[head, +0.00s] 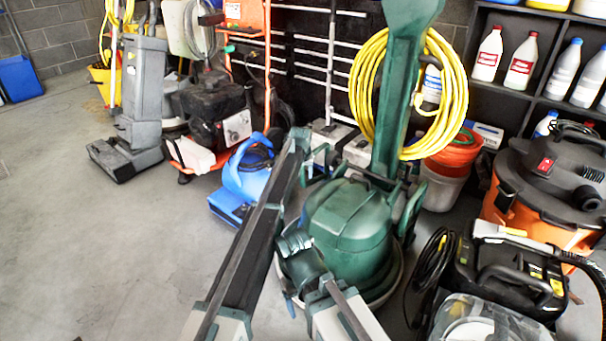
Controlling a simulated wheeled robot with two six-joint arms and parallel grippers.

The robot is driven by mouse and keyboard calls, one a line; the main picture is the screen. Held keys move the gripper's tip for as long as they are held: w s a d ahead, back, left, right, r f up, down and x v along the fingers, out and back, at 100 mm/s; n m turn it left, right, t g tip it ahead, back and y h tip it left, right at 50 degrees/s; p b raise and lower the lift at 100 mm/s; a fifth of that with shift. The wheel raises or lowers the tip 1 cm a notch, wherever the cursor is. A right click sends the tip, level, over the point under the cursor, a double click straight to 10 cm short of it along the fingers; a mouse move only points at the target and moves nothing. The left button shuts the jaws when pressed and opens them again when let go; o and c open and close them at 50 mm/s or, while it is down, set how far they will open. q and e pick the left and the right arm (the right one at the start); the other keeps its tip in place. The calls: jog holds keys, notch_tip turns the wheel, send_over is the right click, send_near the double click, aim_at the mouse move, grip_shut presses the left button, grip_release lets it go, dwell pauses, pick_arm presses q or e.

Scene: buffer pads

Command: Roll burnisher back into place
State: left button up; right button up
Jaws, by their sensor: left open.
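The burnisher is a dark green floor machine (349,223) with a round base on the concrete and a tall green handle (394,95). It stands upright in the middle of the head view. My left arm comes in from the bottom and reaches up along the machine's left side. Its open gripper (312,160) is near the machine's upper left side, seen small against dark parts. I cannot tell whether it touches the machine. A second pale arm link of mine covers the machine's lower left front.
A blue blower (248,172) and a grey upright machine (141,95) stand left. An orange vacuum (542,195) and a black-and-yellow machine (508,268) crowd the right. Clear floor (90,250) lies at left.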

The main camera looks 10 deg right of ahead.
pick_arm(q)
jog(key=d+p+v, duration=0.1)
jog(key=p+v, duration=1)
jog(key=v, duration=0.2)
jog(key=shift+a+p, duration=0.4)
jog(key=shift+a, duration=0.1)
pick_arm(e)
notch_tip(320, 180, up, 12)
jog(key=shift+r, duration=0.15)
pick_arm(q)
jog(key=shift+s+r, duration=0.1)
